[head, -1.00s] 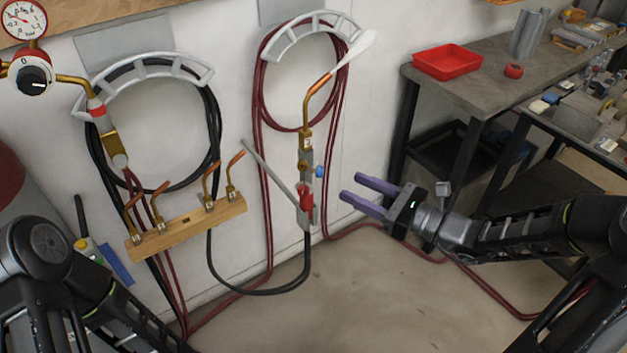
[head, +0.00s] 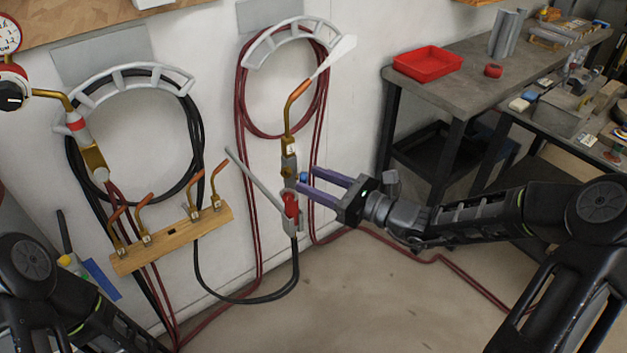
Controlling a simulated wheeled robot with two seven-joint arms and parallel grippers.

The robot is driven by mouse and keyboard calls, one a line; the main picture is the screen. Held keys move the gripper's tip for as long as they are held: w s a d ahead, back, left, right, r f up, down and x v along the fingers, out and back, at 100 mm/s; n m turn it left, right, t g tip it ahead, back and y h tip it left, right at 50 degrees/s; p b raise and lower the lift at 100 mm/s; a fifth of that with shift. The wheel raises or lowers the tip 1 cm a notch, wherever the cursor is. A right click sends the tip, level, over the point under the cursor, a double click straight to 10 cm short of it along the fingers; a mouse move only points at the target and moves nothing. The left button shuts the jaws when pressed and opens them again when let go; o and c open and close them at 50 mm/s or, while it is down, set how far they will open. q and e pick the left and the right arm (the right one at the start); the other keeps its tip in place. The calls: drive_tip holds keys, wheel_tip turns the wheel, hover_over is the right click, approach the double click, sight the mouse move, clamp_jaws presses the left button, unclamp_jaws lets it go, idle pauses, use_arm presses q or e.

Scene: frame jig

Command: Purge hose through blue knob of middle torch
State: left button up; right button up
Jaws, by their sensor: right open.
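The middle torch (head: 289,160) stands upright against the wall, with a copper neck on top and a whitish flame-like cone at its tip. Its blue knob (head: 303,177) sticks out on the right side. A red part (head: 291,205) sits lower on the torch, beside a long grey lever (head: 250,178). My right gripper (head: 306,183) is open, its two purple fingers pointing left. The fingertips are at the blue knob, one above and one below it in the picture; I cannot tell whether they touch it. My left gripper is out of view; only my left arm shows at lower left.
A wooden rack (head: 170,240) with several copper tips is left of the torch. Black hose (head: 240,299) and red hoses (head: 243,130) hang from wall hangers. A grey workbench (head: 450,85) with a red tray (head: 428,63) stands at right.

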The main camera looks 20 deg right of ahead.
drive_tip(key=shift+w+a, duration=0.2)
drive_tip(key=shift+a, duration=0.05)
clamp_jaws()
idle(0.4)
